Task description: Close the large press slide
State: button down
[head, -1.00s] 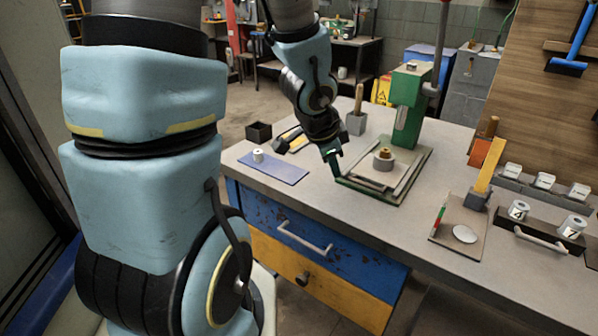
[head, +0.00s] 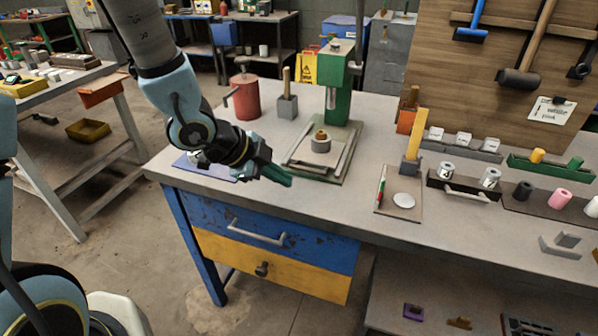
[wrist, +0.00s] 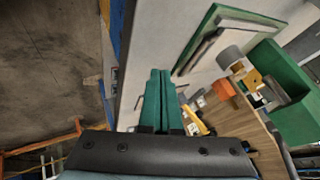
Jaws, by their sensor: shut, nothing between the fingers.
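The green press (head: 339,85) stands on the bench, with a green-edged base plate (head: 348,168) in front of its column. On the base lies a pale flat slide (head: 301,158) with rails. A grey cylinder (head: 320,146) with a brass top sits over it. My gripper (head: 288,181) has shut teal fingers, pointing right, beside the front left corner of the base. In the wrist view the shut fingers (wrist: 160,75) are empty and the base plate (wrist: 243,14) is beyond them to the upper right. I cannot tell whether they touch the base.
A red cylinder (head: 245,95) and a grey block with a wooden handle (head: 287,105) stand behind left. A blue mat (head: 190,166) lies under my wrist. A small board (head: 385,202) with a disc is to the right. The bench front between is clear.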

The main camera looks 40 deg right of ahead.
jog(key=x, duration=0.5)
jog(key=shift+s+d+f, duration=0.1)
jog(key=shift+f, duration=0.15)
jog(key=w+d+p, duration=0.1)
jog(key=w+d+r+p, duration=0.1)
jog(key=shift+d+r, duration=0.1)
jog(key=shift+d, duration=0.25)
jog(key=shift+w+d, duration=0.1)
jog(key=shift+d, duration=0.2)
